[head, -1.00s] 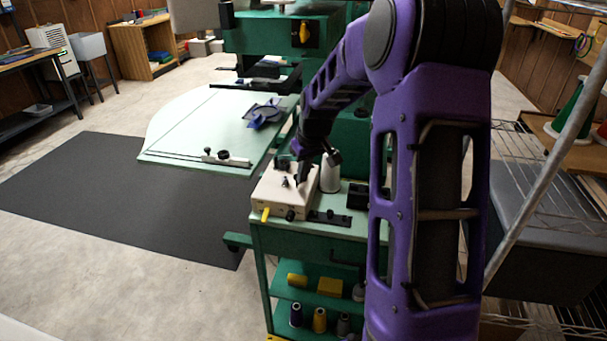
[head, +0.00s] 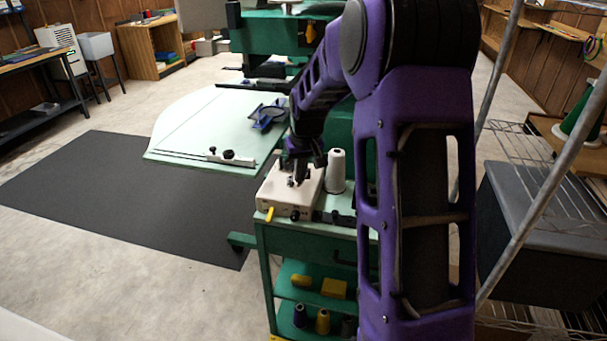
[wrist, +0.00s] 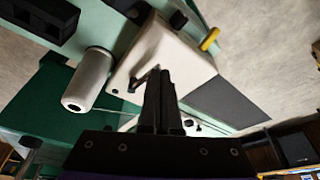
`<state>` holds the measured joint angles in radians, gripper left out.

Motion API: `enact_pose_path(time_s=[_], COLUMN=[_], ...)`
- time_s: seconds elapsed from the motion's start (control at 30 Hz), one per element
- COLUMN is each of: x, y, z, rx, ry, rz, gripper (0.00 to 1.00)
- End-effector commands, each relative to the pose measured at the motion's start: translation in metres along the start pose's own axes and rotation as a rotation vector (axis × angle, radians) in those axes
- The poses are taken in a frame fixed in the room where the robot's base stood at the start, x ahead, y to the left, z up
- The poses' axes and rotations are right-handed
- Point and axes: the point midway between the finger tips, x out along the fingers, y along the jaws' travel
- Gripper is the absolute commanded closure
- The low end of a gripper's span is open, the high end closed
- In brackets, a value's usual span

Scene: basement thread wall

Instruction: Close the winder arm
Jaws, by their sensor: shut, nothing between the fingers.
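The winder is a cream box (head: 289,196) on top of the green cart, with a yellow lever (head: 270,214) at its front. In the wrist view the box (wrist: 178,50) lies just beyond my fingers, with the yellow lever (wrist: 209,39) at its far side. A small dark arm-like part (wrist: 143,79) on the box shows just left of my fingertips. My gripper (head: 299,180) is shut and empty, pointing down over the top of the box. In the wrist view my gripper (wrist: 160,76) has its fingers together. Contact with the dark part cannot be told.
A white thread cone (head: 336,172) stands right of the box, close to my gripper. The cart (head: 300,238) holds spools on its lower shelves. A pale green table (head: 195,140) stands behind left. A dark mat (head: 110,190) lies on open floor at left.

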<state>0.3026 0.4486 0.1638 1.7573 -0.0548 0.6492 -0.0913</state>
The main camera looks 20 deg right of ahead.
Motion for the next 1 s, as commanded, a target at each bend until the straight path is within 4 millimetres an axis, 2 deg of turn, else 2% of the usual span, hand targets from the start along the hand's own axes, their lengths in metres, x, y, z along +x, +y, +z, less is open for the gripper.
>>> enact_pose_path(time_s=[0.27, 0.4, 0.73, 1.0], x=[0.002, 0.004, 0.003, 0.002], y=[-0.013, -0.016, -0.014, -0.003], z=[-0.009, -0.012, -0.011, -0.008], rx=[0.149, 0.158, 0.158, 0.157], ry=[0.001, -0.001, 0.000, 0.001], rz=[0.047, 0.048, 0.048, 0.048], gripper=[1.00, 1.00, 1.00, 1.00])
